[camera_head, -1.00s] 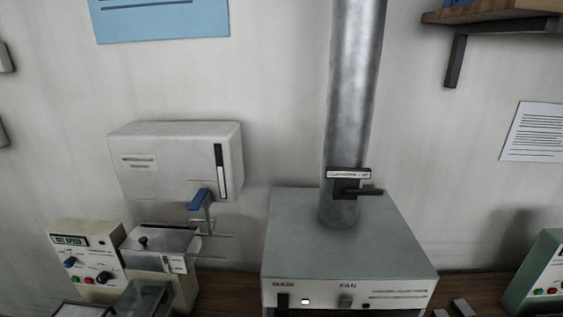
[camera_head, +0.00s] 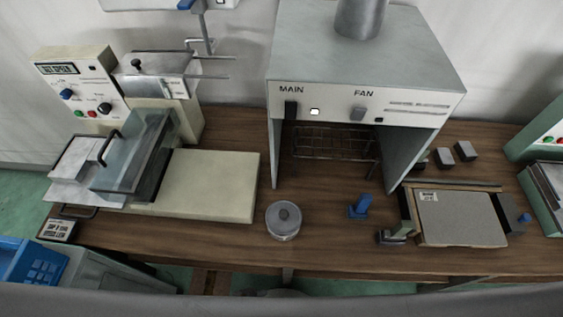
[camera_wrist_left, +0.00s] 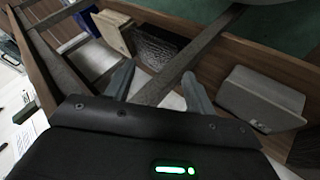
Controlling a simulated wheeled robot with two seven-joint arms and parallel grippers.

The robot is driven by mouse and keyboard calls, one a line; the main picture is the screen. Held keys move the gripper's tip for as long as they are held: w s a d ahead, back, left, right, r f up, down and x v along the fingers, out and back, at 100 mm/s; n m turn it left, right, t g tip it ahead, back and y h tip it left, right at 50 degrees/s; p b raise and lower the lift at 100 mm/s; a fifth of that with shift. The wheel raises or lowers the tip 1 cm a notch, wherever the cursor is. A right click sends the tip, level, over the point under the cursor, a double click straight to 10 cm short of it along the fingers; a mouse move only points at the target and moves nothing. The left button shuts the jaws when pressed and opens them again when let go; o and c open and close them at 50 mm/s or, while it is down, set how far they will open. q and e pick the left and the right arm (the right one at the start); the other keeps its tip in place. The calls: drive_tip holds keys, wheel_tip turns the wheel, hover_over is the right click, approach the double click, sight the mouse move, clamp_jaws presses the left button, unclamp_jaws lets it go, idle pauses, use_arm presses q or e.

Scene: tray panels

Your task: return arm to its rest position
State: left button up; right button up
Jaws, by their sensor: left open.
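My left gripper (camera_wrist_left: 158,70) shows in the left wrist view. Its two grey fingers are apart and nothing is held between them. A narrow grey-brown bar (camera_wrist_left: 185,60) runs behind the gap between the fingers; I cannot tell how far away it is. Neither gripper can be made out in the head view. The rest position itself is not marked in either view.
The wooden bench (camera_head: 335,240) carries a grey fume hood (camera_head: 365,75), a lidded round pot (camera_head: 284,220), a blue piece (camera_head: 360,206) and a grey panel (camera_head: 460,218). The wrist view shows a tan block (camera_wrist_left: 112,32), a dark block (camera_wrist_left: 158,47) and a grey box (camera_wrist_left: 260,98).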

use_arm(q)
drive_tip(key=s+a+f+n+y+b, duration=0.1)
drive_tip(key=s+a+f+y+b, duration=0.15)
drive_tip(key=a+f, duration=0.55)
drive_tip(key=s+a+f+y+b, duration=0.1)
drive_tip(key=a+f+y, duration=0.2)
drive_tip(key=a+f, duration=0.5)
drive_tip(key=s+a+f+g+y+b, duration=0.2)
drive_tip(key=s+a+f+y, duration=0.1)
drive_tip(key=s+a+f, duration=0.4)
drive_tip(key=s+f, duration=0.1)
drive_tip(key=s, duration=0.2)
drive_tip(key=shift+g+b, duration=0.35)
drive_tip(key=shift+g, duration=0.05)
